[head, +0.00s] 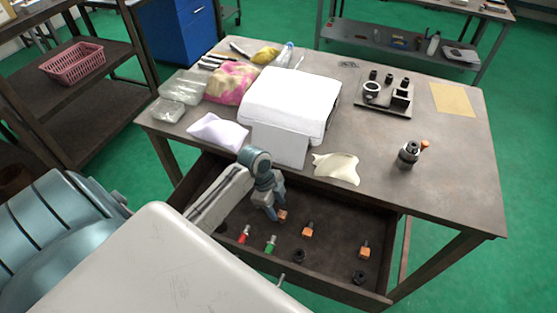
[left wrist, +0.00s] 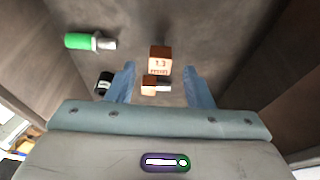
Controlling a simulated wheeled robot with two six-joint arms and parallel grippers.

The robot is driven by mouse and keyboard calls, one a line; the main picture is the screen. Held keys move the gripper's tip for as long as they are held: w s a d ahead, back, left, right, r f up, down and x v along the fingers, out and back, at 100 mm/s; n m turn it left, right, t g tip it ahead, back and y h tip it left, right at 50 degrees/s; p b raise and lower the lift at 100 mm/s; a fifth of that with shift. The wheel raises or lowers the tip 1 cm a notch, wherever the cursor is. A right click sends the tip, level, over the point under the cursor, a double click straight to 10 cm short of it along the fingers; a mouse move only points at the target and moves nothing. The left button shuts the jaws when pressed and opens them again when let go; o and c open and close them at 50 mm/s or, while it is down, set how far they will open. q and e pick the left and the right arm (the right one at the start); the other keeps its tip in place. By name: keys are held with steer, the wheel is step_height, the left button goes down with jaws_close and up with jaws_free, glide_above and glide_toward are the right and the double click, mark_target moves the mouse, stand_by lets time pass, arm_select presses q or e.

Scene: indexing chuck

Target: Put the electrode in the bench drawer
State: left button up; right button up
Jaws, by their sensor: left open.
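My left gripper (head: 272,208) reaches down into the open bench drawer (head: 335,274), its fingers apart. In the left wrist view an orange block marked with figures (left wrist: 160,60) lies between and just past the open fingertips (left wrist: 159,72), with a gap on each side. A smaller orange piece with a pale shaft (left wrist: 151,87) is nearer the palm. In the head view an orange electrode (head: 282,215) shows beside the fingertips. More orange-headed electrodes (head: 308,229) (head: 364,250) lie in the drawer. On the bench top a dark chuck (head: 408,154) holds an orange tip (head: 424,145). My right gripper is out of view.
The drawer also holds red (head: 244,234) and green (head: 270,244) pieces and dark rings (head: 299,256). On the bench (head: 455,185) are a white machine (head: 290,105), a cream cloth (head: 336,168), bags and a fixture plate (head: 383,103). The bench's right front is mostly clear.

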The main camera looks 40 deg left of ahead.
arm_select(q)
steer(key=b+v, duration=0.1)
steer(key=v, duration=0.8)
steer(key=shift+r+b, duration=0.25)
steer(key=shift+b, duration=0.05)
